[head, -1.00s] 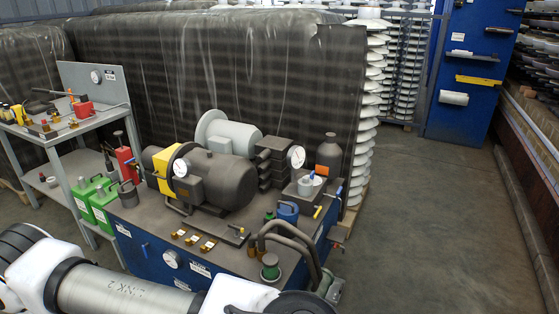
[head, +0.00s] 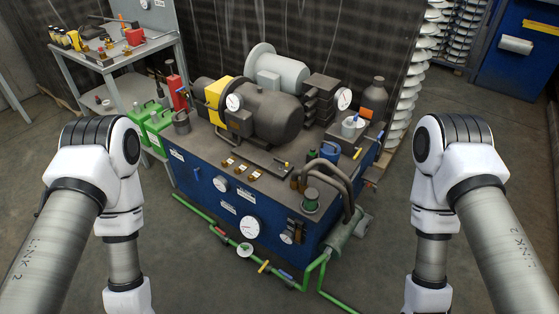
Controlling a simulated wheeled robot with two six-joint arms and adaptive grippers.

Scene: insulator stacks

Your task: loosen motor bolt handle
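A dark grey motor (head: 262,117) lies on top of a blue cabinet bench (head: 195,180), with a yellow coupling guard (head: 214,97) at its left end. A dark flat bar (head: 262,160) with a small yellow-tipped piece (head: 286,165) lies in front of the motor; I cannot tell whether it is the motor bolt handle. My two arms come down at the left and right of the picture, both apart from the bench. Both grippers are below the picture's lower edge and out of view.
A grey shelf table (head: 118,62) with small tools stands at the back left. Green jerrycans (head: 158,128) stand beside the bench. Green pipes (head: 310,275) run along the floor in front, with a grey cylinder (head: 345,232) at the bench's right.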

